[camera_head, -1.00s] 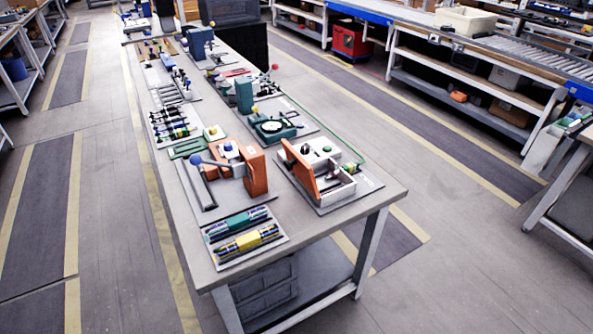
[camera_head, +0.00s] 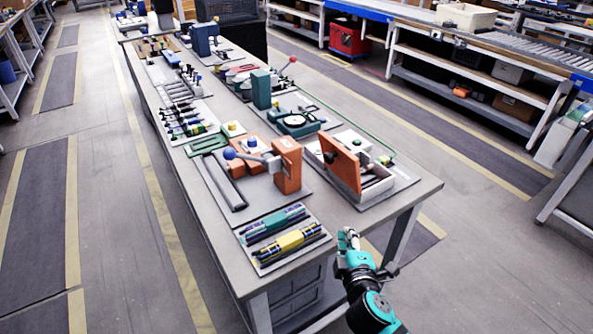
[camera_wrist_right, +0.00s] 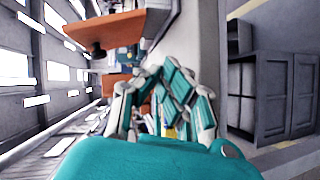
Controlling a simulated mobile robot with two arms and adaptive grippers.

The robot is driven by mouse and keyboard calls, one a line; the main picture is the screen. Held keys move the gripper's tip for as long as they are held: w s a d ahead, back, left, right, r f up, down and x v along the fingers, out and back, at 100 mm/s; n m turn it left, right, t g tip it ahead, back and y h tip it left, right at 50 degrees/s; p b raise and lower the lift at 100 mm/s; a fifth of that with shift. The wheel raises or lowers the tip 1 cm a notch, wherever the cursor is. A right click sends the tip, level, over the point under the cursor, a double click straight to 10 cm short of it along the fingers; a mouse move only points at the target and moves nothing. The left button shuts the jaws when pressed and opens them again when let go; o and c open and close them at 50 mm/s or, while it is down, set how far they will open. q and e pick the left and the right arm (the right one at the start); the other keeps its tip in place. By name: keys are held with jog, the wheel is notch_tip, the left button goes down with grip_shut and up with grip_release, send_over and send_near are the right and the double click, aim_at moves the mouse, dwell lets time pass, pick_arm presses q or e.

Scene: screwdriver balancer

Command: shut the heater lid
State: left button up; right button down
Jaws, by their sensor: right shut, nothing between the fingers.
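The heater (camera_head: 375,183) is a pale open-topped box at the right front of the table. Its orange lid (camera_head: 340,162) stands raised at the box's left side, tilted up. My right gripper (camera_head: 347,239) is at the table's front edge, in front of the heater and apart from it. Its fingers are together and empty, and they also show in the wrist view (camera_wrist_right: 165,92). In the wrist view, turned sideways, an orange panel with a dark knob (camera_wrist_right: 105,30) looks like the lid. My left gripper is not in view.
An orange press (camera_head: 287,165) with a blue-knobbed lever stands just left of the heater. A tray with green and yellow cylinders (camera_head: 285,250) lies at the front left. A green fixture (camera_head: 297,122) stands behind. The table's front right corner (camera_head: 415,195) is bare.

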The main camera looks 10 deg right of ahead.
jog(key=w+a+r+n+t+y, duration=0.4)
jog(key=w+a+r+n, duration=0.15)
jog(key=r+n, duration=0.2)
pick_arm(q)
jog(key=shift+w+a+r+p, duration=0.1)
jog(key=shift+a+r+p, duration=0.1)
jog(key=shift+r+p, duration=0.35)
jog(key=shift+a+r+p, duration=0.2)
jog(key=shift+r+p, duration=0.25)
jog(key=shift+p, duration=0.05)
pick_arm(e)
jog(key=w+d+r+n, duration=0.1)
jog(key=w+d, duration=0.1)
jog(key=w, duration=0.8)
jog(key=shift+w+d, duration=0.15)
jog(key=shift+w, duration=0.15)
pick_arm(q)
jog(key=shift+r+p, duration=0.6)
pick_arm(e)
jog(key=shift+w+d+r+m, duration=0.1)
jog(key=shift+d+r+m, duration=0.15)
jog(key=shift+r+m, duration=0.1)
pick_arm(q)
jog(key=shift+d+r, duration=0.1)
pick_arm(e)
jog(key=shift+r+g, duration=0.1)
jog(key=shift+g, duration=0.2)
